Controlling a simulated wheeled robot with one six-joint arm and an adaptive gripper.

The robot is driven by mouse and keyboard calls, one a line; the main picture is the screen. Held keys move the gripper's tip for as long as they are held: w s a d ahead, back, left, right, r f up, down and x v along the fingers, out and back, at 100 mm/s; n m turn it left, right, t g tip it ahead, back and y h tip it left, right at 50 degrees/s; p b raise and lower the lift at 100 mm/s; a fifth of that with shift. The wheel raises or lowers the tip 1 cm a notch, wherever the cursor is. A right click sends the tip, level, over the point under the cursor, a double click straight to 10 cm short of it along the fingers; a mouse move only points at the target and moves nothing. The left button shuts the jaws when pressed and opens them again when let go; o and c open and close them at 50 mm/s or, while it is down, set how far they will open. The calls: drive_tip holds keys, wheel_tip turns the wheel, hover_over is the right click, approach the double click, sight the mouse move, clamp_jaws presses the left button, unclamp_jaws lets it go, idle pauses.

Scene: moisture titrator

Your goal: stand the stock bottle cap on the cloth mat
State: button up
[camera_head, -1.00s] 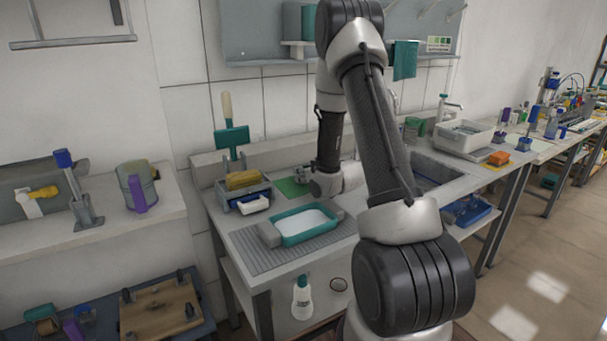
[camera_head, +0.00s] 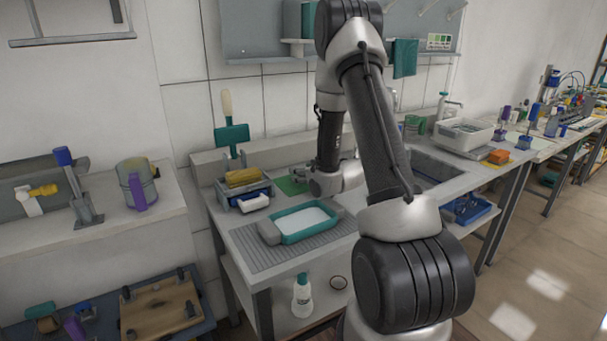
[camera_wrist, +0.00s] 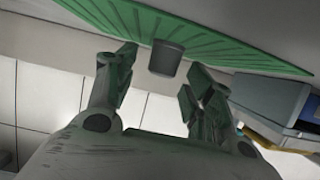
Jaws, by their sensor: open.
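A dark grey cap (camera_wrist: 165,58), slightly tapered, stands on the green ribbed cloth mat (camera_wrist: 235,50) in the wrist view, where the scene appears upside down. My gripper (camera_wrist: 160,76) is open, with one finger on each side of the cap and visible gaps between cap and fingers. In the head view the green mat (camera_head: 290,187) lies on the counter beside the sink, and my gripper (camera_head: 318,186) is low at its right edge. The cap cannot be made out in the head view.
A caddy with a yellow sponge (camera_head: 243,178) stands left of the mat. A teal tray (camera_head: 303,224) sits in front on the ribbed drainer. The sink (camera_head: 435,170) is to the right. In the wrist view, a grey-blue box (camera_wrist: 270,100) is close on the right.

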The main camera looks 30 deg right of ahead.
idle(0.4)
drive_tip(key=shift+v, duration=4)
wheel_tip(320, 180, up, 10)
